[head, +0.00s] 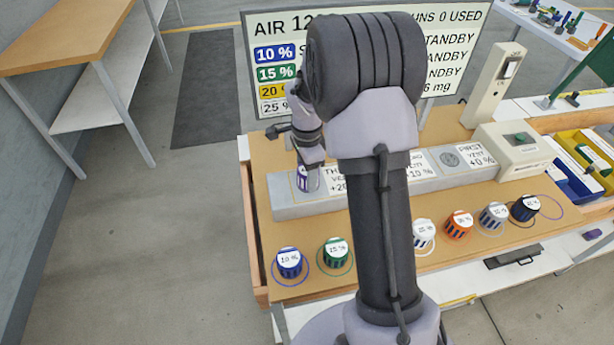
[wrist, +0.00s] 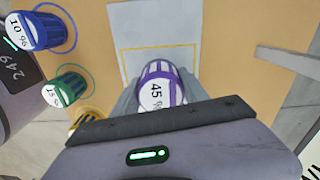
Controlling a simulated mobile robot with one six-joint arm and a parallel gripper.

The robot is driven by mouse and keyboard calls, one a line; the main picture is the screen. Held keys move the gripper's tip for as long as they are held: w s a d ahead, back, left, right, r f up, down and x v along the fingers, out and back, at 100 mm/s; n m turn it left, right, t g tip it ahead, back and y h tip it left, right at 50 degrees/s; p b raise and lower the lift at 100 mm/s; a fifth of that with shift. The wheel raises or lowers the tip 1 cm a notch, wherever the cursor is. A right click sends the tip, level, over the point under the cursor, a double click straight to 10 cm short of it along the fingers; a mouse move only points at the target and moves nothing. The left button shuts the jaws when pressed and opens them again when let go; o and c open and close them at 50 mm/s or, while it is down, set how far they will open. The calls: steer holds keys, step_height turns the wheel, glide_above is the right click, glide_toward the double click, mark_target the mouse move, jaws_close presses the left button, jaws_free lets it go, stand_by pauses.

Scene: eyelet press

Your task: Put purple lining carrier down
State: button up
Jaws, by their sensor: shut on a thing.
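The purple lining carrier (wrist: 160,88), with a white cap reading 45 %, is between the fingers of my gripper (wrist: 160,98) in the wrist view. The gripper is shut on it. In the head view the purple carrier (head: 307,180) shows below my gripper (head: 309,163), at the left end of the long grey block (head: 330,207). I cannot tell whether its base touches the surface beneath. In the wrist view a pale panel with a yellow outline (wrist: 160,48) lies beside the carrier. My arm hides the middle of the block in the head view.
Blue (head: 289,262) and green (head: 336,252) carriers stand on rings at the front left of the bench. A sign board (head: 455,50) stands behind.

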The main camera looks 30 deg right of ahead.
steer(key=o, duration=1)
steer(key=shift+f, duration=0.1)
steer(key=o, duration=0.4)
step_height(320, 180, up, 13)
steer(key=p, duration=0.4)
steer(key=s+a+r+n+t, duration=0.3)
steer(key=s+a+r+n, duration=0.3)
steer(key=s+a+r, duration=0.4)
steer(key=s+a+r+n+t+y, duration=0.1)
steer(key=s+a+n, duration=0.3)
steer(key=s, duration=0.2)
steer(key=s+a+r+n+t+y, duration=0.1)
steer(key=s+a+n, duration=0.2)
steer(key=s+n, duration=0.2)
steer(key=shift+s+a+r+t, duration=0.25)
steer(key=shift+s+a+t, duration=0.15)
steer(key=shift+s, duration=0.75)
